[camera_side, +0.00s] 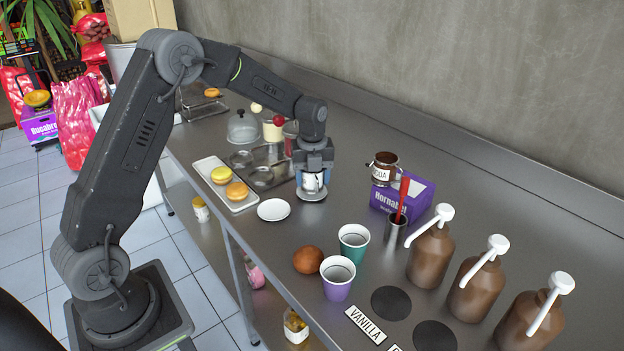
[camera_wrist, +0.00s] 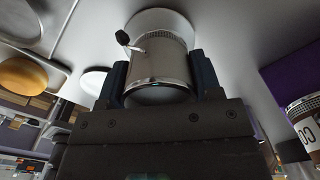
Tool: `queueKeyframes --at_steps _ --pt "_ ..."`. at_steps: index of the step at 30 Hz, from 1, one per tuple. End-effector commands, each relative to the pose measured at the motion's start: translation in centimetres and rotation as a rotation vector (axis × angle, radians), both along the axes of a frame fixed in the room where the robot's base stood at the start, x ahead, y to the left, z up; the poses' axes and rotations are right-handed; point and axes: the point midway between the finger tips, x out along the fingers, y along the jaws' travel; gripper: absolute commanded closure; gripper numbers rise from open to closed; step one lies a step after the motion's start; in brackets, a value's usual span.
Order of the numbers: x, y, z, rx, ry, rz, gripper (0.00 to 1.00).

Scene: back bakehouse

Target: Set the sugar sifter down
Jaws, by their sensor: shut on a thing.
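The sugar sifter, a small metal cylinder (camera_side: 312,182), is between the jaws of my gripper (camera_side: 313,174) above the steel counter. In the wrist view the sifter (camera_wrist: 160,62) shows upright between the two dark fingers of my gripper (camera_wrist: 162,80), with a small black crank knob (camera_wrist: 122,37) on its left. A pale round disc (camera_side: 311,195) lies directly below the sifter; it also shows beyond it in the wrist view (camera_wrist: 163,18). I cannot tell whether the sifter touches the disc.
A white saucer (camera_side: 273,210) and a white tray (camera_side: 240,203) with round buns are left of my gripper. A muffin tin (camera_side: 262,168) is behind. A purple box (camera_side: 414,197), cups (camera_side: 338,282) and pump bottles (camera_side: 474,288) stand right. Counter between gripper and box is clear.

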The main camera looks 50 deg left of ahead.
Motion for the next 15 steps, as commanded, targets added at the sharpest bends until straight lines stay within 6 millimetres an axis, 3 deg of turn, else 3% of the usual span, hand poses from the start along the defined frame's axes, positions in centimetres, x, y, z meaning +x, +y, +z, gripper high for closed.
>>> queueKeyframes --at_steps 2,13,14,15 --pt "-0.02 0.02 -0.8 0.0 0.001 0.0 0.68" --pt "0.0 0.04 -1.16 0.0 -0.001 0.0 0.68" --pt "-0.01 0.05 -1.17 0.0 -0.001 0.0 0.4" --pt "-0.01 0.05 -1.15 0.0 -0.001 0.0 0.36"
